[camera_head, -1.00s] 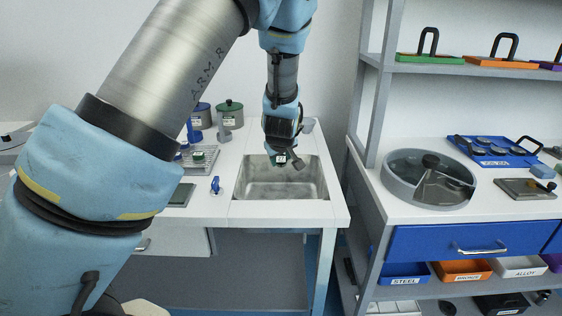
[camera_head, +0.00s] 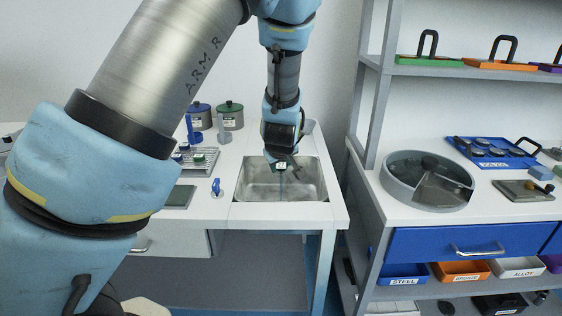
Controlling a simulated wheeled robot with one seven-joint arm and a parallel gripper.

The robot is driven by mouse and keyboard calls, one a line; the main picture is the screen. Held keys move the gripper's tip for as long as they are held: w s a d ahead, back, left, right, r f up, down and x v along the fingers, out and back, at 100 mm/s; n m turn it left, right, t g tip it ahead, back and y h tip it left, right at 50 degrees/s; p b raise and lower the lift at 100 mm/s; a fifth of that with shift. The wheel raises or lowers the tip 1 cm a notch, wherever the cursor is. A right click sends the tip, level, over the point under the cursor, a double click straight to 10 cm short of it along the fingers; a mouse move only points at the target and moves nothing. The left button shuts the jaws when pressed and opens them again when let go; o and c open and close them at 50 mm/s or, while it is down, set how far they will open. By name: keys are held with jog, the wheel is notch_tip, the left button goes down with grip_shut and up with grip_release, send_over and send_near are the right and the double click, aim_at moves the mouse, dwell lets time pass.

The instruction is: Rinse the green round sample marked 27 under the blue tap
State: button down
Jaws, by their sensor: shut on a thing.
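My gripper (camera_head: 281,163) hangs over the steel sink (camera_head: 308,184) and is shut on a small dark green sample (camera_head: 280,167). A small white label shows on the sample, but its number is too small to read. The sample is above the basin floor, within the sink opening. A faint thin vertical streak shows just below it; I cannot tell whether it is water. A small blue lever-like fitting (camera_head: 216,186) stands on the counter left of the sink. No tap spout is clearly visible above the sink; my arm covers part of that area.
A wire rack (camera_head: 205,162) with small samples stands left of the sink, near a blue-lidded pot and a green-lidded pot (camera_head: 230,115). A shelf post (camera_head: 372,100) and a bench with a round lidded machine (camera_head: 427,182) stand to the right.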

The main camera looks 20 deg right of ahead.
aim_at(281, 172)
jog(key=s+a, duration=0.1)
jog(key=s, duration=0.1)
jog(key=s+r+p, duration=0.1)
jog(key=s+a+p, duration=0.1)
jog(key=s, duration=0.1)
jog(key=shift+s+a+r, duration=0.15)
jog(key=shift+s+a, duration=0.15)
jog(key=shift+s, duration=0.05)
dwell(0.6)
